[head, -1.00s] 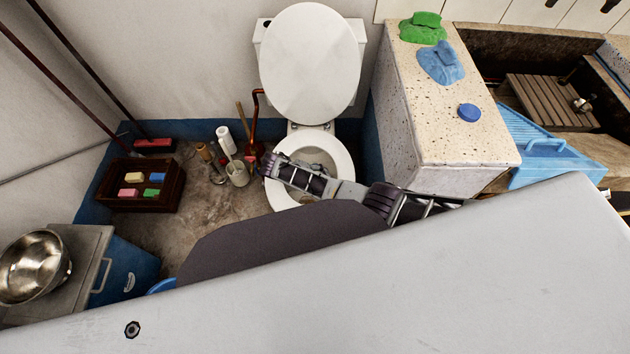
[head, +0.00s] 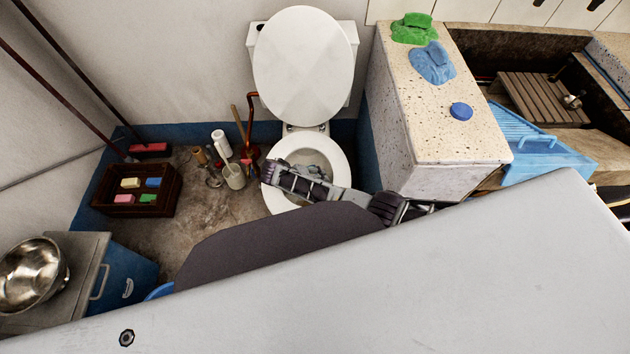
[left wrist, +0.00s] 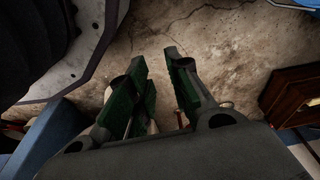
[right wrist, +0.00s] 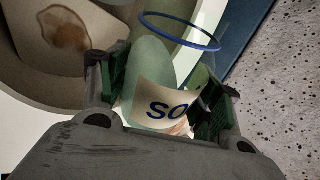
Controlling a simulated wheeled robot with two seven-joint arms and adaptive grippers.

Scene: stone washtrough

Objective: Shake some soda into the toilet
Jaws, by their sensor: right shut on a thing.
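The white toilet (head: 303,65) stands against the back wall with its lid up and its bowl open. My right gripper (head: 270,172) is over the left part of the bowl. In the right wrist view my right gripper (right wrist: 160,100) is shut on a pale green see-through soda jar (right wrist: 148,70) with "SO" on its label. The jar has a blue ring at its mouth and no lid on it. The stained bowl (right wrist: 65,60) shows behind it. In the left wrist view my left gripper (left wrist: 157,62) is open and empty above the floor.
A blue round lid (head: 461,111) lies on the speckled stone counter (head: 440,145), near blue and green cloths. Brushes, a cup (head: 234,177) and a plunger stand on the floor left of the toilet. A brown crate (head: 115,208) of sponges sits farther left.

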